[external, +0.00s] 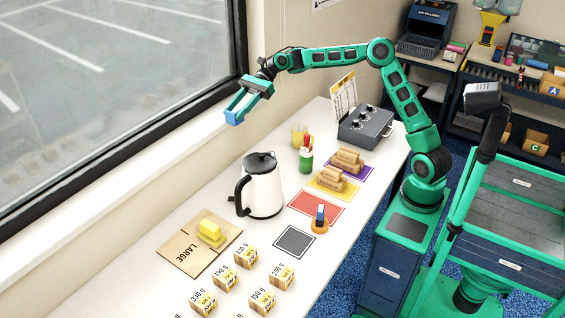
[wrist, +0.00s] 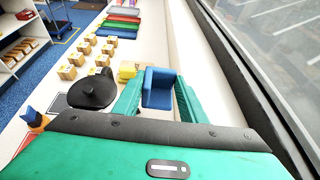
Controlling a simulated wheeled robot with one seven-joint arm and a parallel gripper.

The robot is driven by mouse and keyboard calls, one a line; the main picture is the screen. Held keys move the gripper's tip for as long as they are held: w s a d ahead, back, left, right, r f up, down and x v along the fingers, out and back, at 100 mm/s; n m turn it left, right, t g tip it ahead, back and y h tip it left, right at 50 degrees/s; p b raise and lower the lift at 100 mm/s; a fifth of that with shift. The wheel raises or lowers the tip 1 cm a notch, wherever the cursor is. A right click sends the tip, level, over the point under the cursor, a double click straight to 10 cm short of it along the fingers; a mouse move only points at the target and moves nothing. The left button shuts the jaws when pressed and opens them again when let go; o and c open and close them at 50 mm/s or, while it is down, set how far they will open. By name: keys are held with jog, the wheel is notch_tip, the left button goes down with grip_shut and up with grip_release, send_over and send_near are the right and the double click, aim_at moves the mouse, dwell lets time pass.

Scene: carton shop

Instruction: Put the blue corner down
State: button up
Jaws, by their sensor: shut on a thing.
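My gripper (external: 248,99) is raised above the back edge of the white table, close to the window. It is shut on the blue corner (external: 234,117), a small blue angled piece at its fingertips. In the wrist view the blue corner (wrist: 158,88) sits between the two green fingers of my gripper (wrist: 158,100). It is held in the air, clear of the table. A yellow corner-like piece (external: 210,232) lies on the flat brown carton marked LARGE (external: 180,250).
A white kettle with a black lid (external: 262,190) stands below and right of the gripper. Several small labelled boxes (external: 238,254), a red mat (external: 316,209), a grey mat (external: 295,241) and a grey control box (external: 365,126) are on the table. The window sill (external: 110,130) runs along the back.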

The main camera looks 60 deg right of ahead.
jog(key=shift+d+f+m+t, duration=0.2)
jog(key=shift+f+m+t, duration=0.1)
jog(key=shift+f+t, duration=0.1)
jog(key=w+d+f+m+t+h, duration=0.1)
jog(key=d+f+m+t+h, duration=0.3)
jog(key=d+f+m+t, duration=0.6)
jog(key=w+d+f+m+h, duration=0.1)
jog(key=d+f+m+h, duration=0.1)
jog(key=d, duration=0.6)
jog(key=w+d+f+m+t+h, duration=0.1)
jog(key=d+f+h, duration=0.3)
jog(key=d, duration=0.5)
jog(key=w+d+f+m+t+h, duration=0.1)
jog(key=w+d+f+m+h, duration=0.1)
jog(key=d+f, duration=0.3)
jog(key=shift+w+d+m+h, duration=0.1)
jog(key=shift+d+m+h, duration=0.3)
jog(key=shift+d, duration=0.45)
jog(key=shift+w+d+m+h, duration=0.1)
jog(key=shift+d+m+h, duration=0.25)
jog(key=shift+d, duration=0.45)
